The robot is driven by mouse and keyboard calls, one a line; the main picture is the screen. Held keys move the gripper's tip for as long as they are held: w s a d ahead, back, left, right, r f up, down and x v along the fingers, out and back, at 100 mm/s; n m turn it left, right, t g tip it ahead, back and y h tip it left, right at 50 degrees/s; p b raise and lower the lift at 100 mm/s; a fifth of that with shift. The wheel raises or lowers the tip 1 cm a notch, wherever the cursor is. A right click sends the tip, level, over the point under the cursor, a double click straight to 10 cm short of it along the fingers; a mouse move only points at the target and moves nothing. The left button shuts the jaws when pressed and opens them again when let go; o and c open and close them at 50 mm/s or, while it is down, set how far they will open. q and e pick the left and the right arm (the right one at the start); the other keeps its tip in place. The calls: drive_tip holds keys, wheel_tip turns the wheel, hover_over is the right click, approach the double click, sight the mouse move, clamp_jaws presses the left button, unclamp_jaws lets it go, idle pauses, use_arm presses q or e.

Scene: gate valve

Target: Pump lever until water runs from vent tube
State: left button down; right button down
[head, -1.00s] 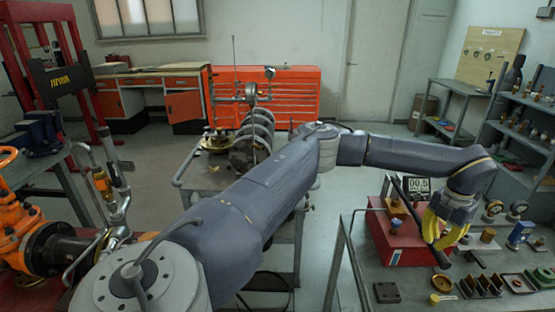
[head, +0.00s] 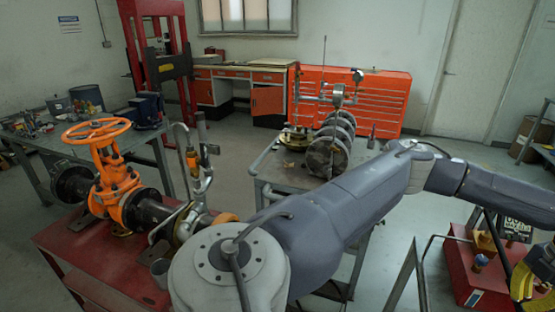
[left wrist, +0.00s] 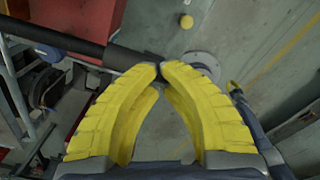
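The pump is a red box (head: 462,268) at the lower right of the head view, with a brass fitting and a thin pipe. Its black lever (left wrist: 128,60) enters from the left of the left wrist view. My left gripper (left wrist: 160,68) has its yellow fingertips closed around the lever's end. In the head view the gripper is partly cut off at the right edge. A bent silver tube (head: 184,155), perhaps the vent tube, rises beside the orange gate valve (head: 115,180). I see no water from it. My right gripper is not in view.
The gate valve stands on a red bench (head: 95,262) at left. A cart (head: 275,180) with ribbed discs and a gauge stands in the middle. A display (head: 517,229) is behind the pump. My left arm crosses the lower head view.

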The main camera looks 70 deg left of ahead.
use_arm(q)
wheel_tip(320, 180, up, 12)
idle(0.5)
